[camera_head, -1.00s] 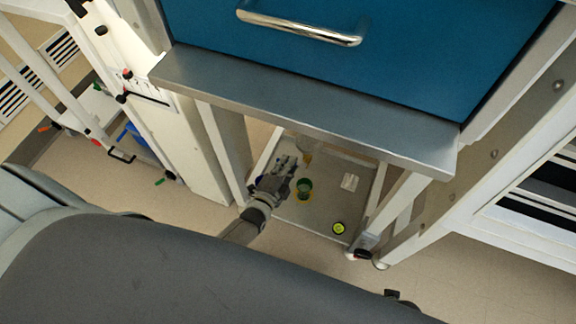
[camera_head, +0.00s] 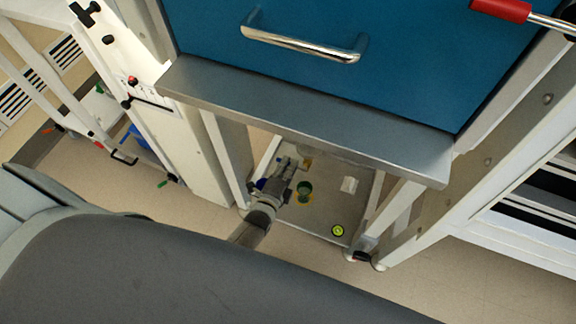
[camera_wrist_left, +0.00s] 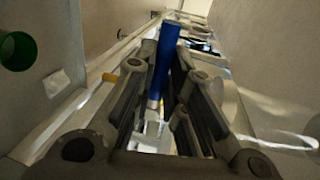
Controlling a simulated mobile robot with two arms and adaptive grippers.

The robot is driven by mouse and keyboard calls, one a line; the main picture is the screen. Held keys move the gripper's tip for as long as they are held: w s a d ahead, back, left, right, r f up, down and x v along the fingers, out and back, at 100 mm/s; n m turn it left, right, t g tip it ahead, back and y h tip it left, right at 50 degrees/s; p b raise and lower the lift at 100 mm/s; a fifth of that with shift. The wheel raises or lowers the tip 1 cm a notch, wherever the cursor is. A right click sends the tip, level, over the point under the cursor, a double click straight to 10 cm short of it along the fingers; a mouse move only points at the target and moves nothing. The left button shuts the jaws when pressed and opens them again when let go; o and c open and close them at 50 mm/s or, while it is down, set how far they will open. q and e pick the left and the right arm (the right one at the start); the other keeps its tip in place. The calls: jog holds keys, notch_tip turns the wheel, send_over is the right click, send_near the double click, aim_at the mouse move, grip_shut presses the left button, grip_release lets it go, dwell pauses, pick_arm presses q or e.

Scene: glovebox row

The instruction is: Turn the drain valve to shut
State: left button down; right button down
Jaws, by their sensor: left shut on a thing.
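A blue handle (camera_wrist_left: 165,58) on a pale metal stem stands between the fingers of my left gripper (camera_wrist_left: 160,100) in the left wrist view. It looks like the drain valve's lever, but its valve body is hidden. My left gripper (camera_head: 285,168) is shut on this blue handle. In the head view the gripper is below the steel ledge, over the low shelf, and the handle between the fingers cannot be made out. My right gripper is not in view.
A low shelf (camera_head: 325,208) holds a green cup (camera_head: 305,190), a yellow-green round item (camera_head: 337,230) and a white block (camera_head: 349,185). A steel ledge (camera_head: 310,115) and a blue drawer (camera_head: 320,75) overhang. A red-handled rod (camera_head: 502,9) crosses the upper right.

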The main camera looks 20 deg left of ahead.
pick_arm(q)
jog(key=c, duration=1.5)
grip_release()
jog(key=s, duration=0.4)
jog(key=s+r, duration=0.1)
jog(key=s, duration=0.3)
jog(key=s+r, duration=0.1)
jog(key=s, duration=0.2)
jog(key=shift+s+r, duration=0.2)
jog(key=shift+s, duration=0.2)
